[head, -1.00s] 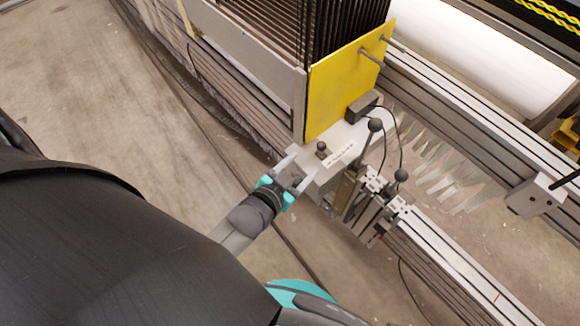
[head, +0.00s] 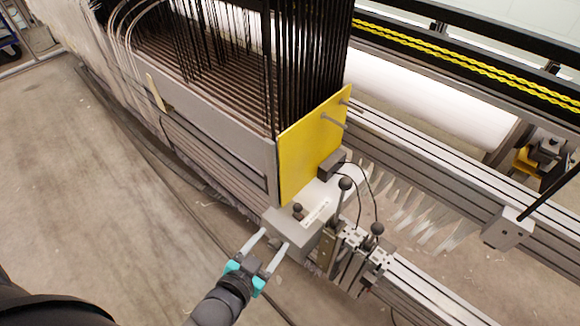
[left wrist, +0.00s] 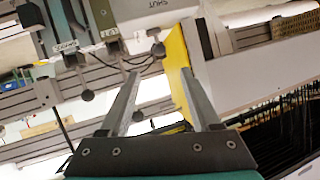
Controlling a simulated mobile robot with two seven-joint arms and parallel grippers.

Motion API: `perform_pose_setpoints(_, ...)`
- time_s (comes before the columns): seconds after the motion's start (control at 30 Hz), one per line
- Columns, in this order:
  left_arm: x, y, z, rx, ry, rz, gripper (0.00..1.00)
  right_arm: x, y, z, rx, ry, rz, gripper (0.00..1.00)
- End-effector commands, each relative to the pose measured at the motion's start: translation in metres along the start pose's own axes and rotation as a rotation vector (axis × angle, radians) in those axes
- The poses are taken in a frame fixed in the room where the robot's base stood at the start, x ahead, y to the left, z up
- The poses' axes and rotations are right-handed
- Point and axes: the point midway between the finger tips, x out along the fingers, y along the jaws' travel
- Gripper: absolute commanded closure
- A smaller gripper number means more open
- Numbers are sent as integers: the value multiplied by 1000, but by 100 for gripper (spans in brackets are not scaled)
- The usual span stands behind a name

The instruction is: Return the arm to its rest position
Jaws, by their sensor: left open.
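My left gripper (head: 275,238) shows at the lower middle of the head view, with turquoise parts at the base of its two grey fingers. It is open, with nothing between the fingers. Its tips are at the near edge of the grey block (head: 290,228) below the yellow plate; I cannot tell whether they touch. In the left wrist view the gripper (left wrist: 160,73) has its fingers apart, with the yellow plate (left wrist: 177,70) behind them. My right gripper is not in view.
A clamp with black ball-ended levers (head: 345,184) and cables stands right of the block. The rack of dark warp rods (head: 310,60) rises behind the yellow plate. A long metal rail (head: 430,170) runs to the right. The concrete floor (head: 80,200) at left is clear.

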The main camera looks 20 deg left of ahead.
Motion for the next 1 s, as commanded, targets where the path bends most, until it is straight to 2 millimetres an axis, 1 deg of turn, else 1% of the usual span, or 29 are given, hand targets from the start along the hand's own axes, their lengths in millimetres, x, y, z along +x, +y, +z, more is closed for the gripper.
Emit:
perform_pose_setpoints(0.17, 0, 0, 2, -1, -4, 1, 36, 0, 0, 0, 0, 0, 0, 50)
perform_pose_setpoints(0.27, 2, 3, 15, -5, -37, 8, 36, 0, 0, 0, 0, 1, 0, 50)
perform_pose_setpoints(0.37, 5, 8, 47, -14, -114, 24, 36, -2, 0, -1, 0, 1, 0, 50)
perform_pose_setpoints(0.4, 5, 11, 64, -18, -156, 32, 36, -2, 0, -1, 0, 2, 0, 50)
perform_pose_setpoints(0.47, 4, 16, 92, -25, -224, 44, 36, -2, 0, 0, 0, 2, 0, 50)
perform_pose_setpoints(0.5, 2, 19, 111, -30, -274, 52, 36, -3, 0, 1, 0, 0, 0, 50)
perform_pose_setpoints(0.63, -8, 25, 170, -42, -430, 72, 36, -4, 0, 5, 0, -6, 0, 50)
perform_pose_setpoints(0.7, -18, 27, 200, -48, -513, 81, 36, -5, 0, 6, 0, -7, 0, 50)
perform_pose_setpoints(0.77, -28, 28, 225, -51, -587, 86, 36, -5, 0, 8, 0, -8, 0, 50)
perform_pose_setpoints(0.8, -36, 29, 240, -54, -634, 89, 36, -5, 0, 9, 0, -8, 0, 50)
perform_pose_setpoints(0.9, -57, 27, 276, -60, -752, 92, 36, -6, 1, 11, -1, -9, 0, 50)
perform_pose_setpoints(1.0, -78, 25, 304, -64, -853, 92, 36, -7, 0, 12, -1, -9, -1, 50)
